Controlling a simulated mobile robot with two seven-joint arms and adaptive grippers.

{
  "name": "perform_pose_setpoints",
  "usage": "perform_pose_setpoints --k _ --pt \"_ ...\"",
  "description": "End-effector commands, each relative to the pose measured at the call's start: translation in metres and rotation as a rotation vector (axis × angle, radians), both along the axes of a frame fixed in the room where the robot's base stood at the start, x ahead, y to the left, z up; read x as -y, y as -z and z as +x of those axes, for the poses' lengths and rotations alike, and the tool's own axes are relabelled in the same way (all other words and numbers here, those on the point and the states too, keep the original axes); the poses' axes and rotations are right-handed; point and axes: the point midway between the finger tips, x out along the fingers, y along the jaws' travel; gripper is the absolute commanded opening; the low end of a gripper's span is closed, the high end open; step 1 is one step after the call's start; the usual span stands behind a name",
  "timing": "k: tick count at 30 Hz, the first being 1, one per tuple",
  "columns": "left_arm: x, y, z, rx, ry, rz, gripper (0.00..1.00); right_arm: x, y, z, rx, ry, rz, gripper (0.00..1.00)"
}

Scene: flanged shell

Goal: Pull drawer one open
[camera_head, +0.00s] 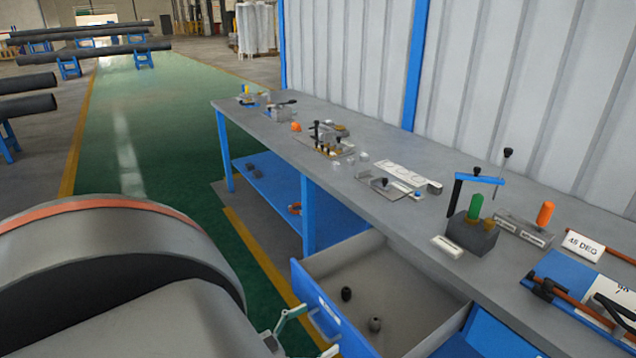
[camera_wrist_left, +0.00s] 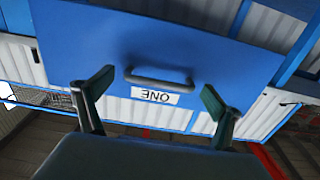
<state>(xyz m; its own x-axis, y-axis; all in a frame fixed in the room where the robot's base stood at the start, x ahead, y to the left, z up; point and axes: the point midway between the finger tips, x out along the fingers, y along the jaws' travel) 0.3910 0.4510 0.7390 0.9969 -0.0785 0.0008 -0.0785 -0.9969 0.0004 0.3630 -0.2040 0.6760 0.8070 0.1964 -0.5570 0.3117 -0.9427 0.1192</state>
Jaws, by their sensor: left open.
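Drawer one (camera_head: 395,290) is pulled out from under the grey workbench, and its inside shows with two small dark round parts (camera_head: 347,293) on the floor of it. In the left wrist view its blue front (camera_wrist_left: 210,45) carries a dark bar handle (camera_wrist_left: 158,77) and a white "ONE" label (camera_wrist_left: 154,95), seen upside down. My left gripper (camera_head: 312,332) is open in front of the drawer front, at its handle side. In the left wrist view its fingers (camera_wrist_left: 158,88) stand apart to either side of the handle, not closed on it. My right gripper is not in view.
The workbench top (camera_head: 330,195) holds fixtures, a grey block with a green peg (camera_head: 475,206), an orange peg (camera_head: 545,213) and a "45 DEG" sign (camera_head: 583,245). A blue lower shelf (camera_head: 265,185) lies left of the drawer. The green floor (camera_head: 150,150) beyond is clear.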

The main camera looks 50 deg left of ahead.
Motion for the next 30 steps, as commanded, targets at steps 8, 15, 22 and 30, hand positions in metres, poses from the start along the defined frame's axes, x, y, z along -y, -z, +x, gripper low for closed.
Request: perform_pose_setpoints --k 8,15,22,30 --pt "-0.004 0.002 -0.051 -0.006 -0.001 0.000 0.93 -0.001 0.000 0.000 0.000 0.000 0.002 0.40" --pt "-0.007 0.001 -0.094 -0.004 -0.001 0.000 0.93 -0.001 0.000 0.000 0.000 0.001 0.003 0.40" --pt "-0.009 0.001 -0.114 -0.003 -0.001 0.000 0.93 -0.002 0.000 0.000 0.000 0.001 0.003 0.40" --pt "-0.009 0.000 -0.115 -0.001 -0.001 0.000 0.93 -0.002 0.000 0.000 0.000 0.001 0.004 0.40"
